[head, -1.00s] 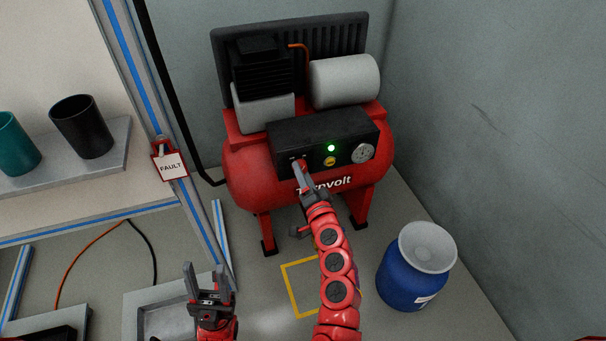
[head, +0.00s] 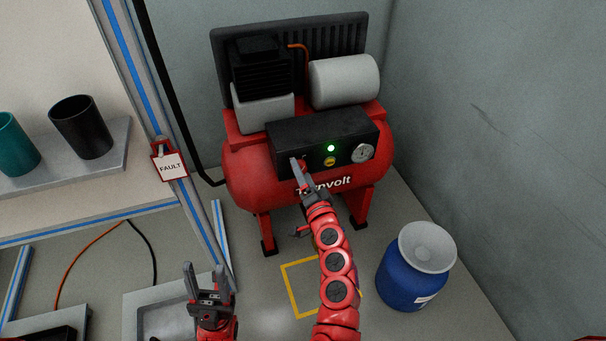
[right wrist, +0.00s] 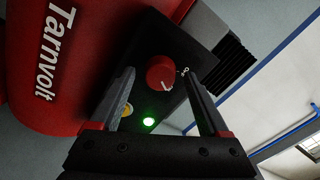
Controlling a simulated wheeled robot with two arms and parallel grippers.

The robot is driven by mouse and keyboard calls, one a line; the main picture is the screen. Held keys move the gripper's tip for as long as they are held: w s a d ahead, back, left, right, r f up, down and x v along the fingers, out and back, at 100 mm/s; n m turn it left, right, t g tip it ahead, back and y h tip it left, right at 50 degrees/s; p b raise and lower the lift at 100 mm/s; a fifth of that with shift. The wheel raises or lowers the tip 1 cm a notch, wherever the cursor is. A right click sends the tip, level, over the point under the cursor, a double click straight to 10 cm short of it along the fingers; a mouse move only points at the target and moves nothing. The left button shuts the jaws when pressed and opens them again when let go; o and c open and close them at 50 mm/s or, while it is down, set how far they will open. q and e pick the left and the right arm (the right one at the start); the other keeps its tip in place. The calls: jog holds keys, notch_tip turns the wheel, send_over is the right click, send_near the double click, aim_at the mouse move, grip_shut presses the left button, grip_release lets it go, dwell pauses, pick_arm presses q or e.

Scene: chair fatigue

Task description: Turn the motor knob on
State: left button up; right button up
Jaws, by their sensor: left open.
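The motor knob (right wrist: 160,73) is a round red knob with a white pointer line, on the dark control panel of the red compressor; a small white label is beside it. In the head view the knob (head: 302,162) is mostly hidden by my right gripper. My right gripper (right wrist: 161,82) is open at the panel, with one finger on each side of the knob and visible gaps to it. It also shows in the head view (head: 299,166). My left gripper (head: 208,275) is open and empty at the lower left, away from the compressor.
On the panel are a lit green lamp (head: 331,148), a yellow button (head: 330,161) and a round gauge (head: 362,153). A blue drum (head: 412,275) stands at the right. A FAULT tag (head: 170,166) hangs on the frame post. Cups stand on a shelf at the left.

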jog(key=p+v, duration=0.1)
jog(key=v, duration=1.6)
jog(key=shift+s+p, duration=0.2)
jog(key=shift+p, duration=0.2)
jog(key=shift+d, duration=0.1)
